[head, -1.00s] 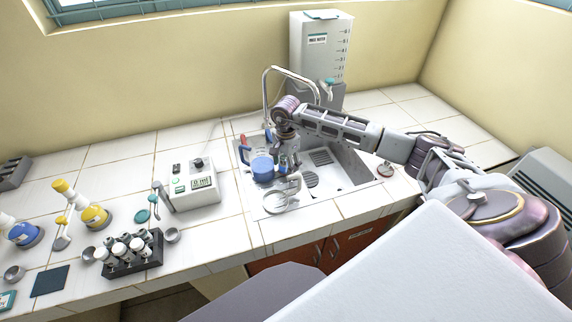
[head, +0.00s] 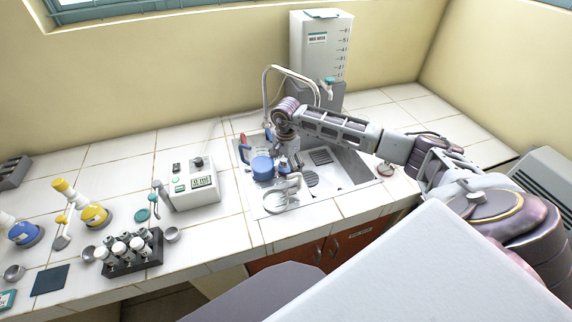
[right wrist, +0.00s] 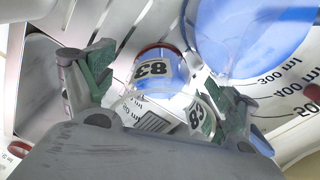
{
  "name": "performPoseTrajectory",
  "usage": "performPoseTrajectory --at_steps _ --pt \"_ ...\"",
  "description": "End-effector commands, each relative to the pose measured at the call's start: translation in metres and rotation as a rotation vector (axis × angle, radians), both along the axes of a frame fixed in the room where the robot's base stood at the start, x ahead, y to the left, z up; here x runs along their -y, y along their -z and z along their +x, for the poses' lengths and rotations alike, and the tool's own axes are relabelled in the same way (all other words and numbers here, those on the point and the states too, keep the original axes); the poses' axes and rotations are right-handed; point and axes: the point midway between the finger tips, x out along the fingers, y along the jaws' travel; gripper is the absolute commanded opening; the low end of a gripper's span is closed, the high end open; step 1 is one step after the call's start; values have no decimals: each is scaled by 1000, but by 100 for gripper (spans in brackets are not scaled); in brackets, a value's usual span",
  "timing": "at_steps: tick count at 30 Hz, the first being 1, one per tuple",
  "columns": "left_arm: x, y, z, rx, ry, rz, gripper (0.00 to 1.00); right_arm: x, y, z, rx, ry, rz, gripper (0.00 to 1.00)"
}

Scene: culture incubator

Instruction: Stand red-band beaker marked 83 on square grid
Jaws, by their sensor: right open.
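In the right wrist view, a clear beaker with a red band and a label reading 83 (right wrist: 153,72) lies between the two green-padded fingers of my right gripper (right wrist: 160,92). The fingers stand open on either side of it, with no clear grip visible. In the head view my right gripper (head: 286,158) is down over the sink, beside a blue-filled container. I cannot pick out the 83 beaker there. A dark square mat (head: 50,281) lies on the counter at the front left; I cannot tell whether it bears a grid. My left gripper is out of view.
A large graduated vessel with blue contents (right wrist: 250,38) is close beside the 83 beaker. The sink (head: 345,171) has raised walls and a tall faucet (head: 266,88). A scale-like device (head: 192,187) and tube rack (head: 130,257) stand left of the sink.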

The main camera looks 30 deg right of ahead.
Motion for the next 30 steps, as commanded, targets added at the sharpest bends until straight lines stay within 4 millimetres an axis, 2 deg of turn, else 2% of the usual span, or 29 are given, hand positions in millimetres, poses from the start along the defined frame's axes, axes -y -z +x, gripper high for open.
performPoseTrajectory --at_steps 6,13,22,30 --pt "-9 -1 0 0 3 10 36 0 -1 0 0 0 0 87" --pt "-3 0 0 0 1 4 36 0 -13 1 2 0 0 87" --pt "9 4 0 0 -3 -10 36 0 -53 1 3 0 0 87" --pt "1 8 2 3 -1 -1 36 0 -93 1 3 0 0 87"
